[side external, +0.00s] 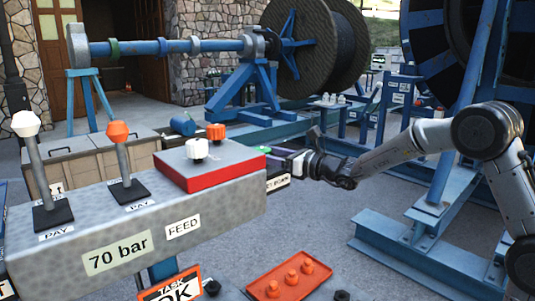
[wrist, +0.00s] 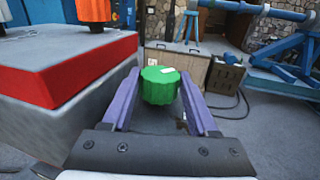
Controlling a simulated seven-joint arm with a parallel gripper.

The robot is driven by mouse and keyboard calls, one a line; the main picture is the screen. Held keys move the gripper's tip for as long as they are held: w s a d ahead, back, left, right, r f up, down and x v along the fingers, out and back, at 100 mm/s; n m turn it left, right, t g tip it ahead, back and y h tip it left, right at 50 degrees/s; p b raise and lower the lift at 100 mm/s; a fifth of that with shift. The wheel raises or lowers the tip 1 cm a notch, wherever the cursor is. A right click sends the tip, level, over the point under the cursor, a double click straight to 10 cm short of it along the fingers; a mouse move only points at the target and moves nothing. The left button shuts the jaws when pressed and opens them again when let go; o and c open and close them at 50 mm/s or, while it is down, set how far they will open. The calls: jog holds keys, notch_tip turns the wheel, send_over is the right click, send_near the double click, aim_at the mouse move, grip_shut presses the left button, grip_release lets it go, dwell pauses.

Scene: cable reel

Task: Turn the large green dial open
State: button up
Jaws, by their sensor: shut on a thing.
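The large green dial (wrist: 160,86) is a ribbed round knob with a pale mark on its top, in the middle of the wrist view. My gripper (wrist: 160,76) has its two purple fingers on either side of the dial and is shut on it. In the side external view, my gripper (side external: 276,152) reaches in from the right to the right end of the grey control panel (side external: 215,218). Only a sliver of green (side external: 262,149) shows there at the fingertips. How far the dial is turned cannot be told.
A red-edged block (side external: 212,177) with a white knob (side external: 197,148) and an orange knob (side external: 215,131) stands beside the dial. White-topped and orange-topped levers (side external: 120,150) rise at the left. An orange tray (side external: 290,277) lies below.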

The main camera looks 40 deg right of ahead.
jog(key=shift+a+m+h, duration=0.1)
jog(key=shift+m+h, duration=0.3)
jog(key=shift+h, duration=0.3)
jog(key=o, duration=1.4)
jog(key=shift+c, duration=0.2)
jog(key=s+d, duration=0.2)
jog(key=s, duration=1.1)
jog(key=shift+s, duration=0.35)
